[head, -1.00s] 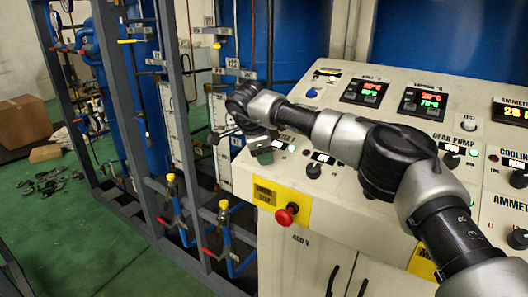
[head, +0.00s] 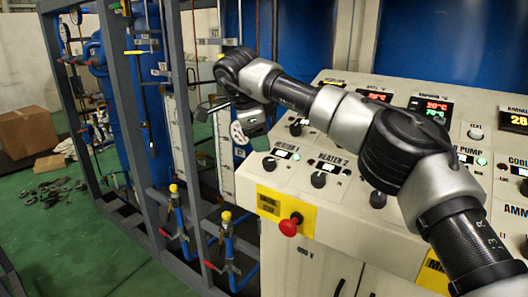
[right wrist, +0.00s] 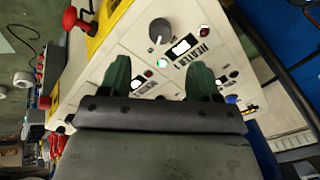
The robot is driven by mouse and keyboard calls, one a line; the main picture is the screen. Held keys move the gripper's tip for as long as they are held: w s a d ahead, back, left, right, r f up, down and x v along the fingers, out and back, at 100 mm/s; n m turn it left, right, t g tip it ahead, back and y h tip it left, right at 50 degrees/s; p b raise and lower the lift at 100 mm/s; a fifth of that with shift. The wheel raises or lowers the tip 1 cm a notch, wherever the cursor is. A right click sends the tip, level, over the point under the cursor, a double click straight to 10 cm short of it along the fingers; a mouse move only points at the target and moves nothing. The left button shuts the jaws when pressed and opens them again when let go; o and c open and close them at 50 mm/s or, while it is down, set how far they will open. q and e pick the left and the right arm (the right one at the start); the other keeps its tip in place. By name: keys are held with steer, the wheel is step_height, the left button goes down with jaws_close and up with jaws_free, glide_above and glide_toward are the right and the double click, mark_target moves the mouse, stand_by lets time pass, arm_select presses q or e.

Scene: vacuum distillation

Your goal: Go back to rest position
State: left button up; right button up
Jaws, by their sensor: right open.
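My right arm reaches in from the right across the control panel (head: 285,190) in the head view. My right gripper (head: 256,135) is at the panel's left end, above the heater 1 knob (head: 270,163), and looks clear of it. The right wrist view shows the gripper (right wrist: 160,78) open, with its two green fingers apart and nothing between them. The heater 1 knob also shows there (right wrist: 160,31), beyond the fingertips, beside a lit green lamp (right wrist: 162,63). My left gripper is not in view.
A red emergency button (head: 289,227) on a yellow plate sticks out of the panel's front left. Left of the panel stands a grey metal frame (head: 128,110) with blue pipes and yellow-topped valves.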

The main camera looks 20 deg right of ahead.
steer(key=shift+s+a+r, duration=0.15)
steer(key=shift+a+r, duration=0.05)
steer(key=shift+r, duration=0.5)
steer(key=shift+f, duration=0.1)
